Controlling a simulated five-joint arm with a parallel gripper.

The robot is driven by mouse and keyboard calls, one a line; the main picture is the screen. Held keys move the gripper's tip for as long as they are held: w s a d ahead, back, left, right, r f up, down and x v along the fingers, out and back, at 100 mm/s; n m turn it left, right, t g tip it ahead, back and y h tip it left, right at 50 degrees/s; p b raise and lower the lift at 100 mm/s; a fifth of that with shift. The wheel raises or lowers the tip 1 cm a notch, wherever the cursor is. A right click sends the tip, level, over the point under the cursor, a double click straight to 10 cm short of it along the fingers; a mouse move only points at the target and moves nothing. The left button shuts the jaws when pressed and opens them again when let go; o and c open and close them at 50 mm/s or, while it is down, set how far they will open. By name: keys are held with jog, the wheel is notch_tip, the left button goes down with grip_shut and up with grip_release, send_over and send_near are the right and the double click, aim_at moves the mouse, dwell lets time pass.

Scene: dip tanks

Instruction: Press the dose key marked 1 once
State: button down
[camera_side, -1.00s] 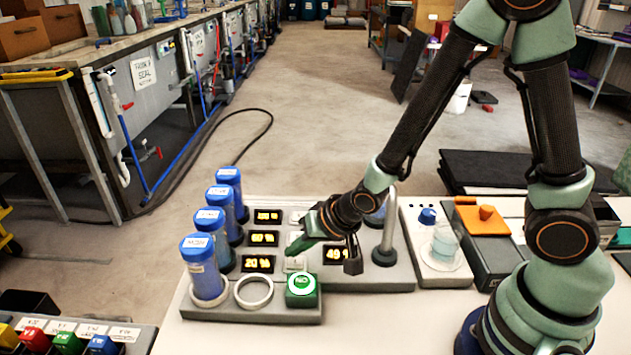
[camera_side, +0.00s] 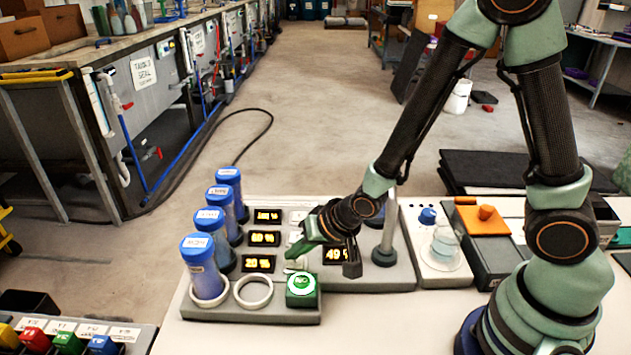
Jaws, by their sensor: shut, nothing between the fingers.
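A grey panel (camera_side: 397,276) carries a column of pale square keys beside several small amber displays. The rear key (camera_side: 297,216) shows clearly; the middle key is mostly behind my gripper. The front key (camera_side: 296,265) shows in part, beside the front display (camera_side: 259,264). Key markings are too small to read, so I cannot tell which is 1. My gripper (camera_side: 293,254) is shut and empty, its green fingertips pointing down-left at the front key. I cannot tell whether they touch it.
Several blue-capped tubes (camera_side: 205,270) stand in a row left of the displays. An empty white ring (camera_side: 253,291) and a green button (camera_side: 302,291) are in front. A post (camera_side: 386,230) stands just right of my gripper. A clear beaker (camera_side: 445,250) is further right.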

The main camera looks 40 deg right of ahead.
aim_at(298, 264)
jog(key=shift+f, duration=0.6)
dwell(1.0)
jog(key=shift+r, duration=0.95)
jog(key=shift+r, duration=2.5)
jog(key=shift+r, duration=0.1)
jog(key=s+d+r+n+h, duration=0.1)
jog(key=s+d+r+n, duration=0.1)
jog(key=s+d+r, duration=0.3)
jog(key=s+d+r+n+g+h, duration=0.1)
jog(key=s+d+r+n, duration=0.1)
jog(key=s+d+r, duration=0.3)
notch_tip(298, 264, up, 4)
jog(key=shift+d+r+n, duration=0.25)
jog(key=shift+d+n, duration=0.15)
jog(key=shift+d, duration=0.65)
